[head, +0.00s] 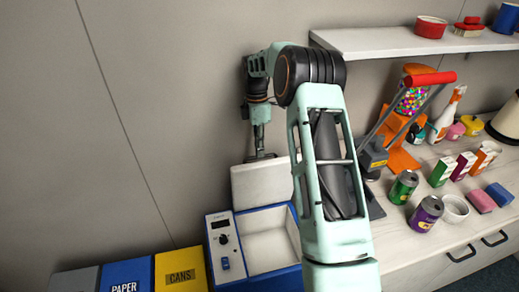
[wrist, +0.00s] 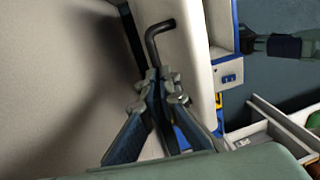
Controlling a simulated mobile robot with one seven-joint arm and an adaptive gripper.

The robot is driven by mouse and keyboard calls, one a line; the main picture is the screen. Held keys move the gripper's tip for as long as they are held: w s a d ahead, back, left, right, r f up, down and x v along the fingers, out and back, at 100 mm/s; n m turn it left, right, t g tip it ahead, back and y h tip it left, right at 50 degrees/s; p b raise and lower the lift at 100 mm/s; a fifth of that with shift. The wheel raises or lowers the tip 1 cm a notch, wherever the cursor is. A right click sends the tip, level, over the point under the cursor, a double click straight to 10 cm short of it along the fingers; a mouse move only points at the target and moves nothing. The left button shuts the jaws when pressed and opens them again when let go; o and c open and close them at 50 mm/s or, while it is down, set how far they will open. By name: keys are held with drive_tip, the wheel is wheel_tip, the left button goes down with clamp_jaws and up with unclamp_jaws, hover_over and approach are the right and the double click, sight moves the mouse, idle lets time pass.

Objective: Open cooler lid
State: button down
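The cooler (head: 222,270) is a blue and white box with a control panel, low in the middle of the head view. Its white lid (head: 262,184) stands raised at the back by the wall, and the white interior shows; my arm covers its right side. In the wrist view the pale lid (wrist: 190,75) runs down the middle, with a dark bent handle (wrist: 152,42) on it. My gripper (wrist: 156,74) has its fingers drawn together around the lower visible end of the handle. In the head view my gripper (head: 262,153) is at the lid's upper edge.
Paper (head: 126,275) and cans (head: 181,271) bins stand left of the cooler. The counter on the right holds a green can (head: 404,187), a purple can (head: 426,213), small boxes and an orange gumball machine (head: 405,150). A white shelf (head: 390,43) hangs above. The wall is close behind the lid.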

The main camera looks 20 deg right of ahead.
drive_tip(key=c, duration=2.6)
unclamp_jaws()
drive_tip(key=shift+s+d+f, duration=0.1)
drive_tip(key=shift+s+f, duration=0.15)
drive_tip(key=shift+f, duration=0.3)
drive_tip(key=shift+s+f, duration=0.25)
drive_tip(key=shift+f, duration=0.3)
drive_tip(key=shift+c, duration=0.2)
drive_tip(key=o, duration=0.5)
drive_tip(key=shift+o, duration=0.5)
drive_tip(key=shift+w+f, duration=0.15)
drive_tip(key=shift+w, duration=0.15)
drive_tip(key=shift+r, duration=0.2)
wheel_tip(320, 180, up, 8)
drive_tip(key=w, duration=0.1)
drive_tip(key=shift+w+f, duration=0.2)
drive_tip(key=shift+w, duration=0.05)
drive_tip(key=shift+a, duration=0.2)
